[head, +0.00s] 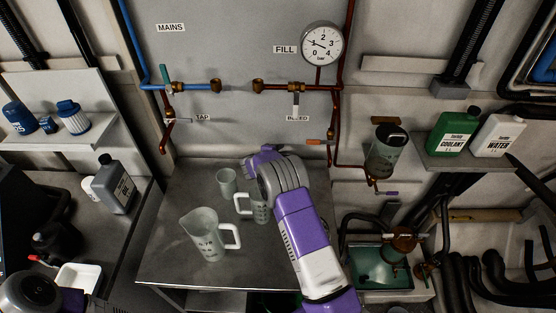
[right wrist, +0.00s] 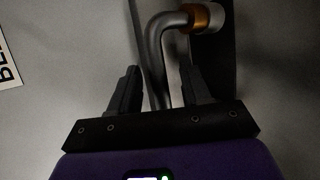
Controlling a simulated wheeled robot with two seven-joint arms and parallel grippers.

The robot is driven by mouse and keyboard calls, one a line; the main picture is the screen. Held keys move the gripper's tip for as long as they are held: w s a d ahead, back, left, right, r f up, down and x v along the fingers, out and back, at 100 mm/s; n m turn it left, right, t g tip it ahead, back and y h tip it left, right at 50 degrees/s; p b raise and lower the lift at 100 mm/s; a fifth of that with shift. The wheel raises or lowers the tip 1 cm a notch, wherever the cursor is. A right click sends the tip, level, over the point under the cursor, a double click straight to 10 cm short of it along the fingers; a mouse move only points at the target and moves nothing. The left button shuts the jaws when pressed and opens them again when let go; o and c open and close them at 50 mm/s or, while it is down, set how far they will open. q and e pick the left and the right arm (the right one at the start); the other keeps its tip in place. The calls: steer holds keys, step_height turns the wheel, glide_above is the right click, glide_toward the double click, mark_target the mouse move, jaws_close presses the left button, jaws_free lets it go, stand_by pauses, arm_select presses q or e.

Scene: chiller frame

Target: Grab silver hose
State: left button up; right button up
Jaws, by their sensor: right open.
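In the right wrist view, a bent silver-grey hose (right wrist: 154,60) runs up between my fingers and curves right into a brass collar with a pale end. My right gripper (right wrist: 160,75) is open, one dark finger on each side of the hose; I cannot tell whether either touches it. In the head view my purple right arm reaches up over the metal table, and its wrist hides the gripper's fingers and whatever is behind them. I cannot make out the hose for sure there. Part of my left arm shows at the lower left corner; its gripper is out of view.
A measuring jug (head: 207,236), a second jug (head: 245,207) partly behind my arm and a cup (head: 226,181) stand on the table (head: 175,252). Copper pipes and a round gauge (head: 322,44) are on the wall. Green (head: 452,132) and white (head: 497,136) canisters stand on the right shelf.

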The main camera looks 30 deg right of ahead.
steer(key=shift+c, duration=0.3)
jaws_close()
steer(key=shift+r, duration=0.15)
